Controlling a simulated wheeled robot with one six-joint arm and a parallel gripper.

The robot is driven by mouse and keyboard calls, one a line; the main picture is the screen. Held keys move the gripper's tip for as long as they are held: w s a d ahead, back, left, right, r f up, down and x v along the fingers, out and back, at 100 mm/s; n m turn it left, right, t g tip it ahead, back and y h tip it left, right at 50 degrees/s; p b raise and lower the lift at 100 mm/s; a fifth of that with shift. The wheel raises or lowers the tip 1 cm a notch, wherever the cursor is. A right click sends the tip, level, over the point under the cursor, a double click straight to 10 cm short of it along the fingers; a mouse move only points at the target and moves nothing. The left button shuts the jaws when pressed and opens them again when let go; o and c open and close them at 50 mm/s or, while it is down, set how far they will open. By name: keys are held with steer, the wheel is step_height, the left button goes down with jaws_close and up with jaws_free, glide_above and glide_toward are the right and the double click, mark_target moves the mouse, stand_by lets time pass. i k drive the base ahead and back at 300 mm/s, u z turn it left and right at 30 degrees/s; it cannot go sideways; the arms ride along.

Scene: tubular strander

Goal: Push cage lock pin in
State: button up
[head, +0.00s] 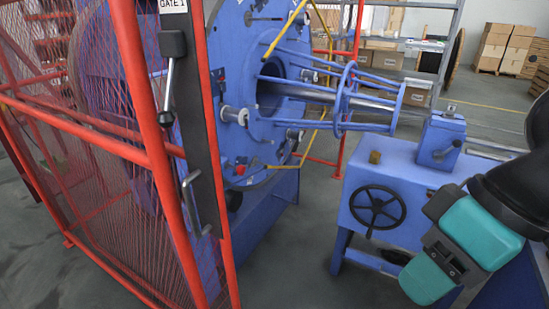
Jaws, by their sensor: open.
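The blue round cage plate (234,60) of the strander stands upright behind the gate, with a dark central opening. I cannot tell for sure which fitting is the cage lock pin. A small silver round-ended fitting (243,117) sticks out from the plate's left side. A small red part (240,170) sits lower, near the plate's bottom edge. My arm, black with teal covers, comes in from the right edge in front of the blue bench. My gripper's fingertips cannot be made out.
A red mesh gate (138,150) with a dark post, latch lever and handle (190,200) stands at the left, close to the camera. A blue bench (400,190) with a black handwheel (377,208) stands at the right. Grey floor (290,250) lies open between them.

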mark_target(240, 169)
steer(key=u, duration=0.05)
steer(key=i, duration=1.15)
steer(key=u, duration=0.35)
